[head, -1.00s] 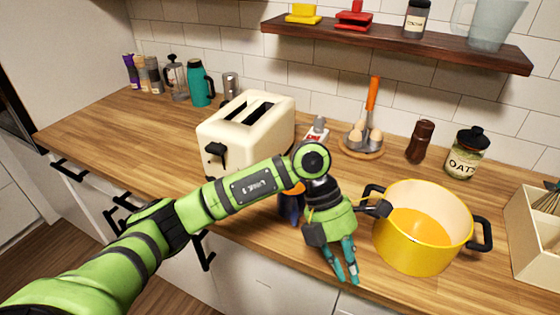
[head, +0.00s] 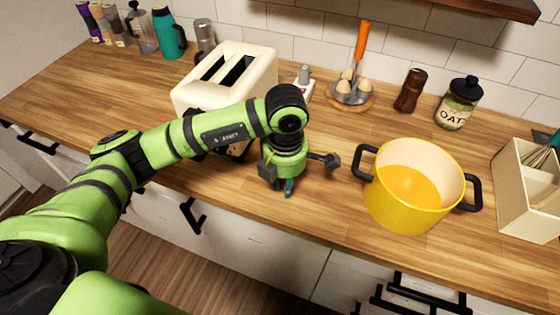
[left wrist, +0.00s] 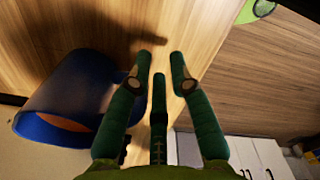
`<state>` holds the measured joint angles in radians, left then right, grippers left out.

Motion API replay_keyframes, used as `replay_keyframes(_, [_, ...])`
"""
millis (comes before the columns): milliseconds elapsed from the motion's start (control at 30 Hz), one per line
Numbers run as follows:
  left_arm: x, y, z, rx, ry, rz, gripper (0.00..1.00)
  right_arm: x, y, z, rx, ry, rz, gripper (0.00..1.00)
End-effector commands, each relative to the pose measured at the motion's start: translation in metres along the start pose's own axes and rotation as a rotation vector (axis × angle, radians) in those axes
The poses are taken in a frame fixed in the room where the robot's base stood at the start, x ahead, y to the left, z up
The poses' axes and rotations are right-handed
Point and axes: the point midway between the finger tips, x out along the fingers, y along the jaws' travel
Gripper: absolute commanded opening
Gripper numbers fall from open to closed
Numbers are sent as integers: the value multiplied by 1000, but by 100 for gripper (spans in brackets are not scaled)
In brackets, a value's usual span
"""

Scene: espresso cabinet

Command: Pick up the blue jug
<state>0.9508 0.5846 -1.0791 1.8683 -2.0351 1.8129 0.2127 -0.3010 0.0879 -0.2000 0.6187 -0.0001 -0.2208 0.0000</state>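The blue jug (left wrist: 75,95) shows at the left of the left wrist view, with a dark blue rim and an orange inside. It stands on the wooden counter beside my fingers, apart from them. In the head view I cannot make it out; my left arm seems to cover it. My left gripper (head: 285,188) points down over the counter, between the toaster and the yellow pot. In the left wrist view its fingers (left wrist: 161,62) are spread with nothing between them. My right gripper is not in view.
A cream toaster (head: 225,80) stands behind my left forearm. A yellow pot (head: 410,195) with black handles stands to the right of the gripper. An egg holder (head: 350,92), brown grinder (head: 410,92) and oat jar (head: 458,105) stand farther back. The front counter strip looks clear.

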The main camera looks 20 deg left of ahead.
Motion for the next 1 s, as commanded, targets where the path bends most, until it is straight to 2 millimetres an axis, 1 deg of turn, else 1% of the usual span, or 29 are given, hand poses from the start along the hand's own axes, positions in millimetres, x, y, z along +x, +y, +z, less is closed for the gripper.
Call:
replay_keyframes(67, [0, 0, 0, 0, 0, 0, 21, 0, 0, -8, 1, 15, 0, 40])
replay_keyframes(167, [0, 0, 0, 0, 0, 0, 21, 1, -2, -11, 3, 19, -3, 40])
replay_keyframes(200, [0, 0, 0, 0, 0, -1, 5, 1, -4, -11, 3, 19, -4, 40])
replay_keyframes(233, [0, 0, 0, 0, 0, -1, 0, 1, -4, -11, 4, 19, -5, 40])
replay_keyframes(400, [0, 0, 0, 0, 0, -1, 0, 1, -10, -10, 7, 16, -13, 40])
replay_keyframes(467, [0, 0, 0, 0, -1, -1, 21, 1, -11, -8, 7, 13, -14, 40])
replay_keyframes(833, [-1, 0, 1, 0, -2, -1, 21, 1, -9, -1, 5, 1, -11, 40])
replay_keyframes(933, [-8, 0, 1, 0, -3, 0, 21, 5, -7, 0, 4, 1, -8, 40])
replay_keyframes(1000, [-17, 0, 1, 0, -5, 1, 21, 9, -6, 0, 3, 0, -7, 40])
